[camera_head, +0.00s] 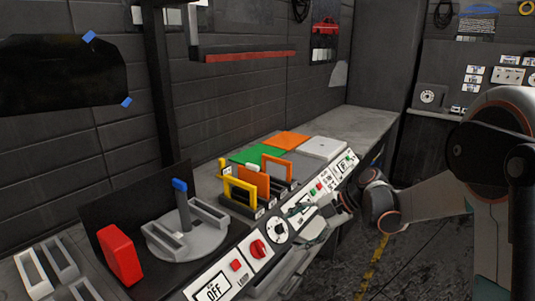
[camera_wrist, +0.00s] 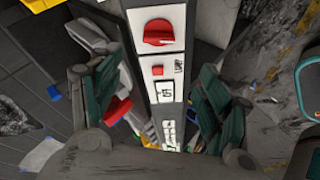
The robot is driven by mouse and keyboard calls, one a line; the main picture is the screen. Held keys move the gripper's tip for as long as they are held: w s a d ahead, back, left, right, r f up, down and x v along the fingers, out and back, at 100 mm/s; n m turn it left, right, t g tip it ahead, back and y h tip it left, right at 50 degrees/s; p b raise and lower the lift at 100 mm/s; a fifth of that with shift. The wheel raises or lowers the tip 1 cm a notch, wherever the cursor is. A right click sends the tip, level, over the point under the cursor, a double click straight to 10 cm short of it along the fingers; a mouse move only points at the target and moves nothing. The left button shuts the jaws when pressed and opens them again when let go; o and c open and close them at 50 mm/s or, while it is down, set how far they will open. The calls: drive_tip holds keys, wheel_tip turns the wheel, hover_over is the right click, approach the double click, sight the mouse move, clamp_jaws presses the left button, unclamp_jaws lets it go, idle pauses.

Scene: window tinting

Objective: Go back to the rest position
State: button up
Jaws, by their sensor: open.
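My gripper (camera_head: 318,224) is at the front edge of the workbench (camera_head: 365,122), just in front of the sloped control panel (camera_head: 238,266) in the head view. In the wrist view my gripper (camera_wrist: 158,88) is open, with its two green-padded fingers wide apart. Nothing is held between them. The panel strip, with a red knob (camera_wrist: 158,32) and a small red button, shows in the gap beyond the fingers. My arm reaches in from the right side of the head view.
On the bench are a red block (camera_head: 120,254), a grey round fixture (camera_head: 186,240) with a blue-topped upright, a yellow frame (camera_head: 240,192), and green (camera_head: 249,156), orange (camera_head: 287,141) and white (camera_head: 322,148) pads. A shelf (camera_head: 243,50) overhangs. Floor (camera_head: 400,262) is open in front.

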drive_tip(key=s+d+r+m+t+h, duration=0.1)
drive_tip(key=s+d+r+m+h, duration=0.1)
drive_tip(key=s+m, duration=0.6)
drive_tip(key=s+d+r+m+t+h, duration=0.2)
drive_tip(key=s+d+m+h, duration=0.1)
drive_tip(key=s+m, duration=0.6)
drive_tip(key=s+d+r+m+t+h, duration=0.2)
drive_tip(key=s+d+m+h, duration=0.1)
drive_tip(key=s+m, duration=0.6)
drive_tip(key=s+h, duration=0.1)
drive_tip(key=s, duration=0.1)
drive_tip(key=shift+s+d+r+h, duration=0.3)
drive_tip(key=shift+r, duration=0.1)
